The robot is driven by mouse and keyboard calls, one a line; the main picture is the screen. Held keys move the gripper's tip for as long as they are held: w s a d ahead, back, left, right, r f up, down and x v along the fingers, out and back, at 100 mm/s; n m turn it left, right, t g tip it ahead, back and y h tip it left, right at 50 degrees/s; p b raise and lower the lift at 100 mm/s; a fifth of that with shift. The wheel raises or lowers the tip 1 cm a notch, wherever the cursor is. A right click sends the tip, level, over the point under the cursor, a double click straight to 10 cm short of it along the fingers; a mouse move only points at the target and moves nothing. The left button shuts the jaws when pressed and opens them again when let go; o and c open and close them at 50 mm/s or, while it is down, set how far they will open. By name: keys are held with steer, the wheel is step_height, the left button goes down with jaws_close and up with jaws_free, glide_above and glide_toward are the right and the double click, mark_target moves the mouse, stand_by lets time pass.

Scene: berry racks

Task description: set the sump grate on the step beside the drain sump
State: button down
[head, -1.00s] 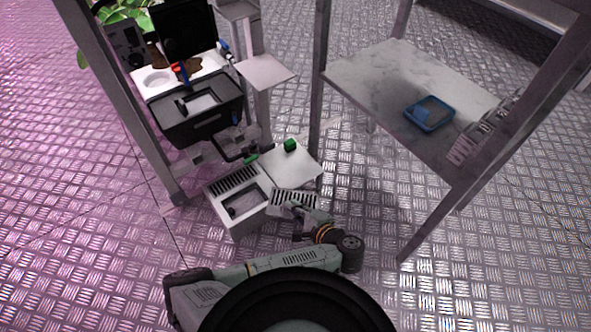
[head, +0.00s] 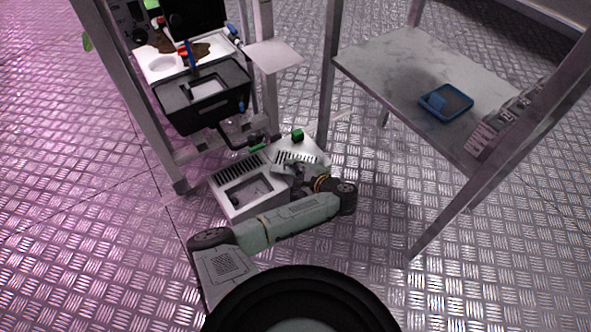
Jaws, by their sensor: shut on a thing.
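The sump grate (head: 297,158) is a pale slotted plate in the head view. My gripper (head: 293,168) is shut on its near edge and holds it over the white step (head: 312,147). I cannot tell whether the grate touches the step or hangs just above it. The drain sump (head: 237,207) is a white box left of the step, with an open rectangular well and a slotted section along its far side. My wrist and forearm cover part of its near right side.
A small green block (head: 297,135) sits at the step's far corner. A black bin (head: 205,104) and pipework stand behind the sump. A rack with a marble shelf (head: 400,62) and blue tray (head: 446,103) stands to the right, its legs close to the step.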

steer(key=shift+f, duration=0.5)
steer(key=shift+r, duration=0.1)
steer(key=c, duration=1.7)
jaws_free()
steer(key=p+v, duration=0.3)
steer(key=v, duration=0.9)
steer(key=shift+p, duration=0.3)
